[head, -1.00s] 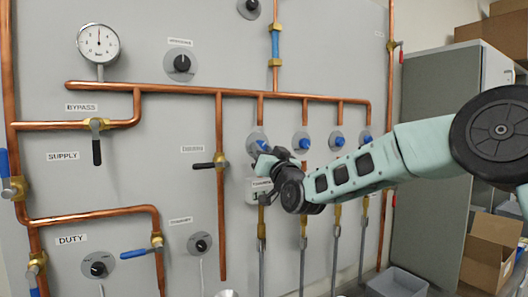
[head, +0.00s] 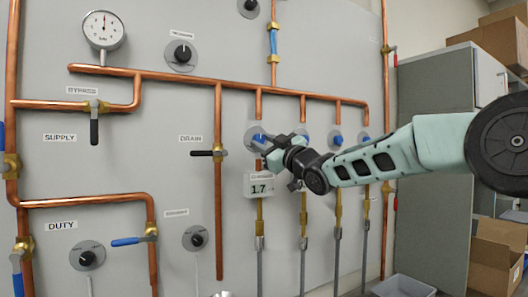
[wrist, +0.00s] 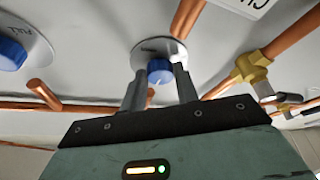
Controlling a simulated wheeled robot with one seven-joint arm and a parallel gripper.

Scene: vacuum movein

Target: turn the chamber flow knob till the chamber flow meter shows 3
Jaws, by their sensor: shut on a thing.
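The chamber flow knob (wrist: 160,72) is blue, on a round grey plate below a copper pipe. In the wrist view my gripper (wrist: 160,85) has its two grey fingers shut on the knob, one on each side. In the head view my gripper (head: 272,152) covers part of the knob (head: 259,140). The small label above the reading is too blurred to read.
More blue knobs (head: 337,140) sit in a row to the right, close to my arm. The drain valve's black lever (head: 203,153) is to the left. A grey cabinet (head: 437,160) and cardboard boxes (head: 492,258) stand at the right.

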